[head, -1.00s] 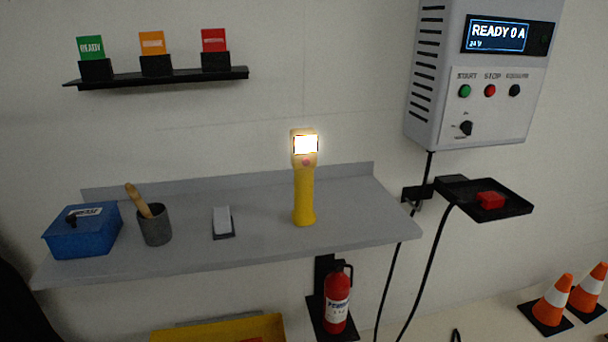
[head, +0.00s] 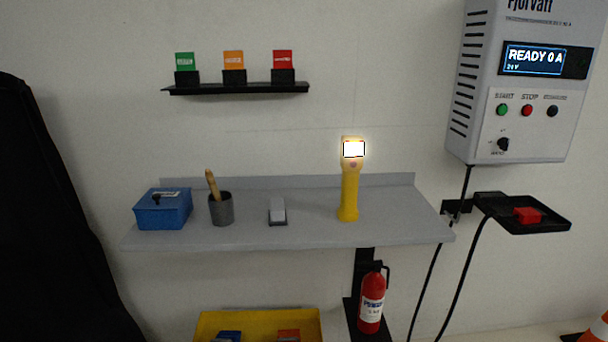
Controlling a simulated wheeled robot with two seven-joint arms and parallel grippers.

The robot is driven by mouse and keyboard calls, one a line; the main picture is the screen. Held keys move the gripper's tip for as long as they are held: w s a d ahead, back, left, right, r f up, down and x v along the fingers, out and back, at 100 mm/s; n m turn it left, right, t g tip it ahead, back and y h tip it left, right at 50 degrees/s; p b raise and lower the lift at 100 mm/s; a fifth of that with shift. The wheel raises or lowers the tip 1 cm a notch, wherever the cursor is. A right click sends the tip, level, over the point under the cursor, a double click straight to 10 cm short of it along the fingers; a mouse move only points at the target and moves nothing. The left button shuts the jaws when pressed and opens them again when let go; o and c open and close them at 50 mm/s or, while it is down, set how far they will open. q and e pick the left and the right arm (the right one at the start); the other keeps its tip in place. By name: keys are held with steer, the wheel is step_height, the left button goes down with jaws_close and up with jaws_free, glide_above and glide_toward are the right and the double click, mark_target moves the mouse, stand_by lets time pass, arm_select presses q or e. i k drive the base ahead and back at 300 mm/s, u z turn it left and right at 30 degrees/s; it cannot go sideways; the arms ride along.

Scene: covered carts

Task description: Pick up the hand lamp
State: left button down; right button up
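The hand lamp (head: 349,192) is yellow and stands upright on the grey wall shelf (head: 300,234), right of the shelf's middle. Its square head is lit bright white and faces me, with a small pinkish button below the light. Nothing touches the lamp except the shelf. Neither of my grippers shows in the head view, so I cannot see whether they are open or shut.
On the shelf left of the lamp are a small grey block (head: 278,211), a grey cup (head: 221,210) with a wooden handle and a blue box (head: 163,209). Below are a fire extinguisher (head: 371,302) and a yellow bin (head: 260,317). A charger box (head: 525,85) hangs right.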

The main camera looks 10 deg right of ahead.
mark_target(352, 146)
steer(key=u, duration=0.3)
steer(key=i, duration=1.1)
steer(key=z, duration=0.35)
